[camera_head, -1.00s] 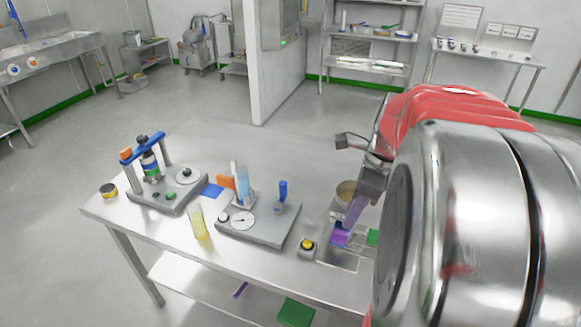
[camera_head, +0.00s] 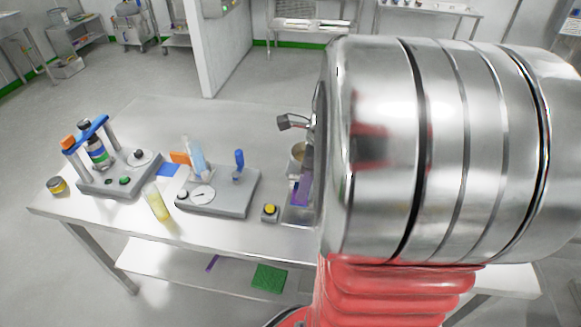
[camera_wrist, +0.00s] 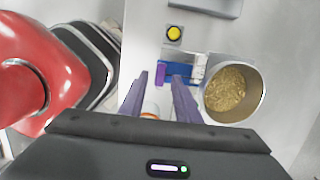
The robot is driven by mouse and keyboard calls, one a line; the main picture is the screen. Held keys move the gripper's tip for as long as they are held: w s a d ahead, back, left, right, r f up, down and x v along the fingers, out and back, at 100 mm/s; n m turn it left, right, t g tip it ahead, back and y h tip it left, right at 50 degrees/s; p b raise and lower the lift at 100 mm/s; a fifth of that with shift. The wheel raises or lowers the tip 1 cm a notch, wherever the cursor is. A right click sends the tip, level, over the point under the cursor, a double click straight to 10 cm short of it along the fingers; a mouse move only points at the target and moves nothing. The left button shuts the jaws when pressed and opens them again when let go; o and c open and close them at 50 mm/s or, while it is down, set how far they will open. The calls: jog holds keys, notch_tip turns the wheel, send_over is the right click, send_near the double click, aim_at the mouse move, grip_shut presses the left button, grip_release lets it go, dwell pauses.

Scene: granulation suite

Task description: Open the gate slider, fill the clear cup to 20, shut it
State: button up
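A metal hopper of tan granules (camera_wrist: 232,92) is at the right in the wrist view; its rim also shows beside my arm in the head view (camera_head: 298,151). Next to it is a small blue part (camera_wrist: 178,70) with a purple block (camera_wrist: 161,74), which may be the gate slider. My gripper (camera_wrist: 160,82) is open, its two fingers apart just short of these parts. A pale round thing with orange (camera_wrist: 151,107) shows low between the fingers; I cannot tell what it is. I cannot make out the clear cup with certainty. My arm hides much of the station in the head view.
A yellow button (camera_head: 270,210) sits near the table's front edge. To its left are a grey dial scale (camera_head: 232,196), a tilted tube of yellow liquid (camera_head: 157,203), a blue-barred press (camera_head: 98,150) and a small yellow-black jar (camera_head: 57,185). The back of the table is clear.

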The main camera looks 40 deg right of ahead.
aim_at(299, 203)
jog(key=shift+w+a+f, duration=0.1)
jog(key=shift+w+f, duration=0.05)
jog(key=shift+f, duration=0.7)
jog(key=shift+w+a+f, duration=0.1)
jog(key=shift+f, duration=0.7)
jog(key=shift+w+a+f, duration=0.1)
jog(key=shift+w+f, duration=0.05)
jog(key=shift+f, duration=0.7)
jog(key=shift+c, duration=0.2)
grip_shut()
